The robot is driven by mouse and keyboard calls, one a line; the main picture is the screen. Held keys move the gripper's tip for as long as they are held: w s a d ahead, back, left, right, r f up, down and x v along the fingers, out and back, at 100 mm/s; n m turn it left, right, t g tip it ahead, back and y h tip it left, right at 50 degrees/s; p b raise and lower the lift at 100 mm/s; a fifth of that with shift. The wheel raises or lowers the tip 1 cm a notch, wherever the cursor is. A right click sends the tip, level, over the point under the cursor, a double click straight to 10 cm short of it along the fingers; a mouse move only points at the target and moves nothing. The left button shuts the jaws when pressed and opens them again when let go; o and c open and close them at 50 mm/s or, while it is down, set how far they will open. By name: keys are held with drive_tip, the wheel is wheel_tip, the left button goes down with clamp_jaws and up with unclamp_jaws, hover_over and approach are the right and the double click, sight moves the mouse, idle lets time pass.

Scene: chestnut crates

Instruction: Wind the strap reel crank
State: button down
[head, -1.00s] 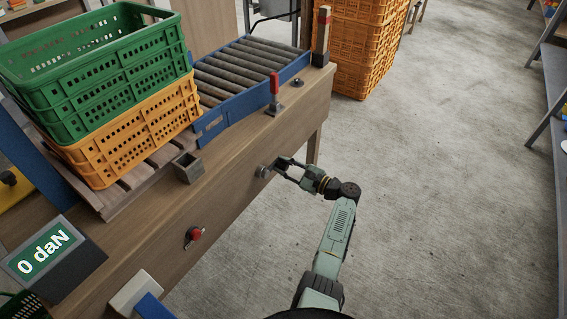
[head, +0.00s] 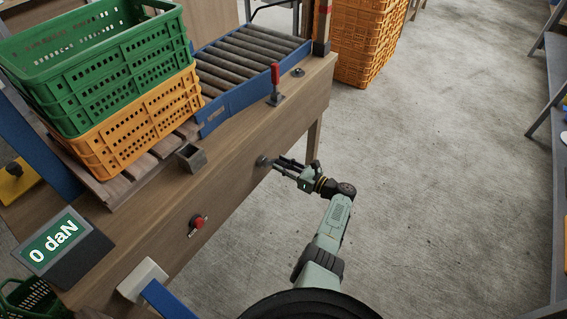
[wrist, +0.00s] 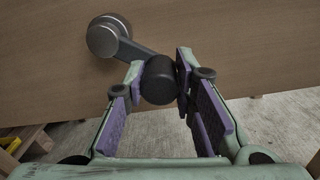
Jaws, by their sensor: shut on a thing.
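The crank shows in the wrist view as a round grey metal hub (wrist: 104,38) on the wooden panel. A short dark arm runs from it down and right to a black knob (wrist: 160,82). My gripper (wrist: 162,78) has its purple-padded fingers on both sides of the knob and is shut on it. In the head view the crank hub (head: 263,161) is small on the bench's front face, with my gripper (head: 279,167) at it. The knob is hard to make out there.
A display (head: 58,246) reads "0 daN". A red knob (head: 197,222) is on the same bench front. Green crates (head: 100,75) sit on an orange crate (head: 140,130) on the bench, beside a roller conveyor (head: 215,117).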

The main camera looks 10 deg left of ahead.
drive_tip(key=shift+s+f, duration=0.15)
idle(0.3)
drive_tip(key=c, duration=1.3)
unclamp_jaws()
drive_tip(key=v, duration=1.2)
